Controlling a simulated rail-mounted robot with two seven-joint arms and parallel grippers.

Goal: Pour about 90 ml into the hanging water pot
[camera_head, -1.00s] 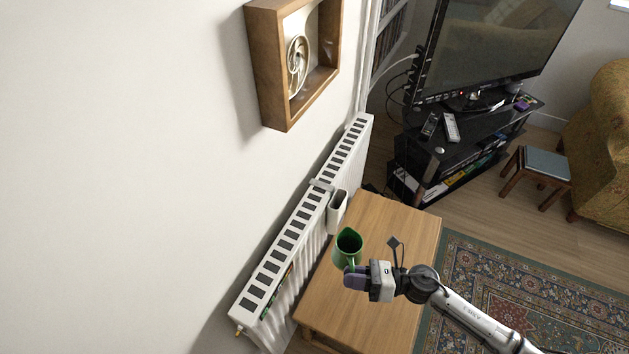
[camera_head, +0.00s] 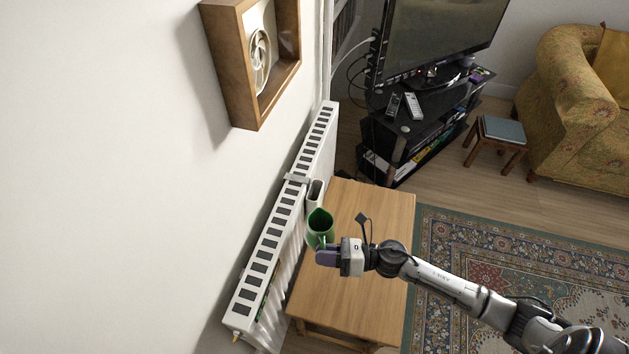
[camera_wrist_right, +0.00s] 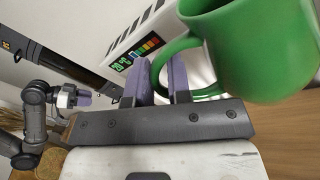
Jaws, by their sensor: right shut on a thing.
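The hanging water pot (camera_head: 315,192) is a narrow white container hooked by a bracket on the radiator's room side. A green jug (camera_head: 320,230) is in front of it, with its rim close to the pot and overlapping it in the head view. I cannot tell whether they touch. The jug looks roughly upright; its inside is dark and no water stream shows. My right gripper (camera_head: 328,257) is shut on the jug's handle, as the right wrist view shows the purple fingers at the green jug (camera_wrist_right: 262,50). Another purple-fingered gripper, apparently my left (camera_wrist_right: 84,97), shows there, small.
The white slotted radiator (camera_head: 268,245) runs along the wall; a coloured temperature strip (camera_wrist_right: 146,47) is on it. A wooden table (camera_head: 350,290) lies below the jug, its top clear. A wooden box frame (camera_head: 228,65) with a fan sticks out from the wall above.

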